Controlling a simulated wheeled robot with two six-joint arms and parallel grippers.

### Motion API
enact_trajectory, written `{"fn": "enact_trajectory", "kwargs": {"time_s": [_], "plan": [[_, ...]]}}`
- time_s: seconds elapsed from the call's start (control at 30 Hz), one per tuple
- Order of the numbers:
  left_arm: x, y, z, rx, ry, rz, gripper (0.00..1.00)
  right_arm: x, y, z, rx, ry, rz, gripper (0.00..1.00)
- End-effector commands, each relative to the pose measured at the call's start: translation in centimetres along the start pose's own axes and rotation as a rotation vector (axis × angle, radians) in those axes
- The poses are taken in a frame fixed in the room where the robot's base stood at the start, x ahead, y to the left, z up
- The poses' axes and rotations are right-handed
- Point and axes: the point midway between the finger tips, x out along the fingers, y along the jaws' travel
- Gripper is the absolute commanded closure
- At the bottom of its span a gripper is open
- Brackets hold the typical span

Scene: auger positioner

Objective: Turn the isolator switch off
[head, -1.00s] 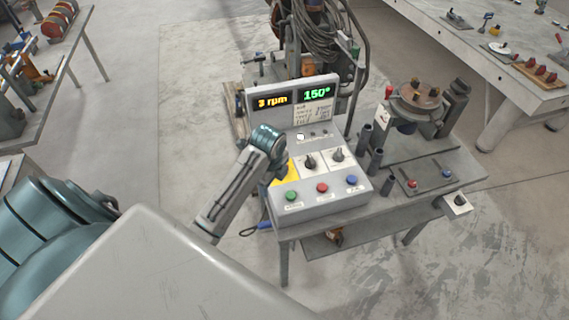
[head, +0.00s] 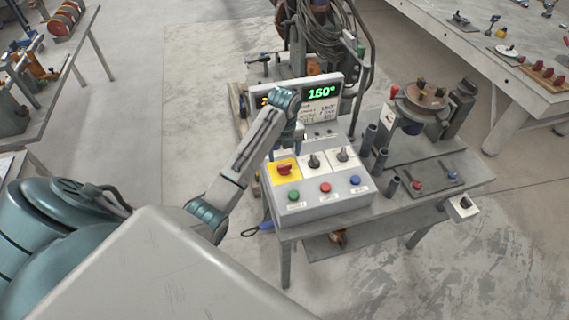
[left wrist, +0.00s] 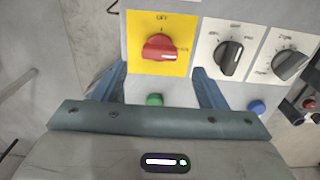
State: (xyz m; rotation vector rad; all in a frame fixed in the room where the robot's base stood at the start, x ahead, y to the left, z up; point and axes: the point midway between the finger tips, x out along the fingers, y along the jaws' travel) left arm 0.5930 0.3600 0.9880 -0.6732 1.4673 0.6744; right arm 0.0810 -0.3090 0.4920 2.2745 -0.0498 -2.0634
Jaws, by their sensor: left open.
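The isolator switch is a red rotary knob (head: 284,169) on a yellow plate at the left of the sloped control panel. In the left wrist view the knob (left wrist: 159,47) sits near the top, with a pale mark on its right side and a label above it. My left gripper (head: 299,137) is over the panel near the knob, its fingers partly hidden by the wrist in the head view. In the left wrist view its two fingers (left wrist: 160,76) are spread apart and empty, apart from the knob. My right gripper is not in view.
Two black selector knobs (head: 314,161) on white plates stand right of the isolator. Green, red (head: 325,187) and blue buttons line the panel's front. A display (head: 321,94) rises behind, partly hidden by my arm. Dark upright tubes and a round positioner (head: 420,103) stand to the right.

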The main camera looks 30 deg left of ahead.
Motion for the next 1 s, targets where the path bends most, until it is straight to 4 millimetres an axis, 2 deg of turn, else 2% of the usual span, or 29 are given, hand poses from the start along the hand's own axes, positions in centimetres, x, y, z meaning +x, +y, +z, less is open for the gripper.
{"fn": "enact_trajectory", "kwargs": {"time_s": [0.03, 0.3, 0.67, 0.7, 0.9, 0.93, 1.0], "plan": [[0.5, 0.0, 0.0, -0.001, 0.002, 0.002, 0.34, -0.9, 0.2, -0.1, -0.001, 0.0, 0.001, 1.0], [4.3, 0.0, 0.1, -0.002, -0.001, 0.0, 0.34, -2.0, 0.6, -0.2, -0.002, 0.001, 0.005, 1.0], [5.2, 0.0, 0.1, -0.001, -0.003, -0.001, 0.34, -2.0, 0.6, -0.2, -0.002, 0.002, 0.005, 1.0], [5.2, 0.0, 0.1, -0.001, -0.003, -0.001, 0.36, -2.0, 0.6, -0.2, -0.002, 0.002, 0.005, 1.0], [5.1, 0.0, 0.1, -0.002, -0.003, -0.001, 0.75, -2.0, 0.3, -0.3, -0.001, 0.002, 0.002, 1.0], [5.1, 0.0, 0.1, -0.002, -0.003, -0.001, 0.79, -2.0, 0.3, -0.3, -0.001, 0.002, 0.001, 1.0], [5.1, 0.0, 0.1, -0.002, -0.003, -0.001, 0.79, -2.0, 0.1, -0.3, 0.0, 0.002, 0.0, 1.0]]}}
